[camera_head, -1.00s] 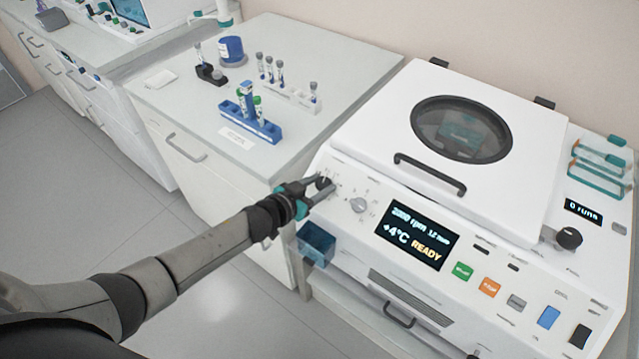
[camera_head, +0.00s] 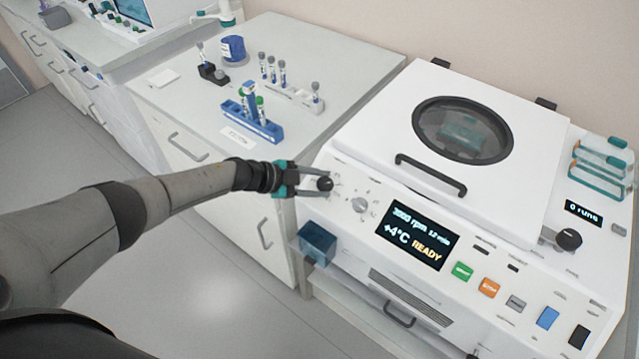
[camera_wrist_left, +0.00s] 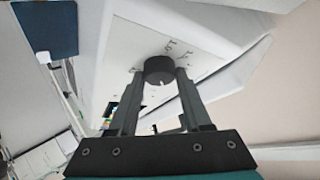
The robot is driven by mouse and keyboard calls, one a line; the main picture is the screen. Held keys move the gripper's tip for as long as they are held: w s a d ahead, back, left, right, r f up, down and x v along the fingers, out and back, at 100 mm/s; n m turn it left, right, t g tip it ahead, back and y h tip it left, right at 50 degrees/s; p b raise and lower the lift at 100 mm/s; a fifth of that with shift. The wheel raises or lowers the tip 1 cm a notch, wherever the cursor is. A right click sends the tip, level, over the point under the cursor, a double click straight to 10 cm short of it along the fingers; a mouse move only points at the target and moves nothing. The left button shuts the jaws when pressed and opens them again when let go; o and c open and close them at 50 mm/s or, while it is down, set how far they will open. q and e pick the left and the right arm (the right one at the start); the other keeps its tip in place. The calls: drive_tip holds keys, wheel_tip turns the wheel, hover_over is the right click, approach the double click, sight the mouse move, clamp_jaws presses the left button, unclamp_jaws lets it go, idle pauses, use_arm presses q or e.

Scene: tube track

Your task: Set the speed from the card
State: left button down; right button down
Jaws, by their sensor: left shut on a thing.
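My left gripper (camera_head: 312,183) is shut on a black round knob (camera_head: 325,184) at the left end of the white centrifuge's front panel. In the left wrist view the knob (camera_wrist_left: 159,70) sits between the two fingertips, with a pale mark on it. The centrifuge (camera_head: 350,150) has a dark display (camera_head: 418,235) that appears to read 3000 rpm, a blurred time, +4°C and READY. A small white card (camera_head: 238,138) with unreadable print lies on the bench. My right gripper is not in view.
The centrifuge lid (camera_head: 450,160) is closed. Green (camera_head: 461,271) and orange (camera_head: 488,288) buttons sit right of the display. A blue tube rack (camera_head: 252,122) stands on the bench (camera_head: 330,60). A blue bin (camera_head: 316,243) hangs below the knob. Open floor lies at lower left.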

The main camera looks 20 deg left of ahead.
use_arm(q)
drive_tip(key=m+g, duration=0.1)
drive_tip(key=m, duration=0.2)
drive_tip(key=m+g+b, duration=0.1)
drive_tip(key=m+g, duration=0.1)
drive_tip(key=shift+w+r+m, duration=0.1)
drive_tip(key=shift+w+m, duration=0.1)
drive_tip(key=shift+m, duration=0.2)
drive_tip(key=shift+m+g+y+b, duration=0.85)
drive_tip(key=shift+m+g, duration=0.35)
drive_tip(key=shift+m, duration=1)
drive_tip(key=shift+d, duration=0.1)
drive_tip(key=shift+c, duration=1.8)
unclamp_jaws()
drive_tip(key=shift+r, duration=0.1)
drive_tip(key=p+v, duration=0.3)
drive_tip(key=v, duration=1.2)
drive_tip(key=shift+r, duration=0.15)
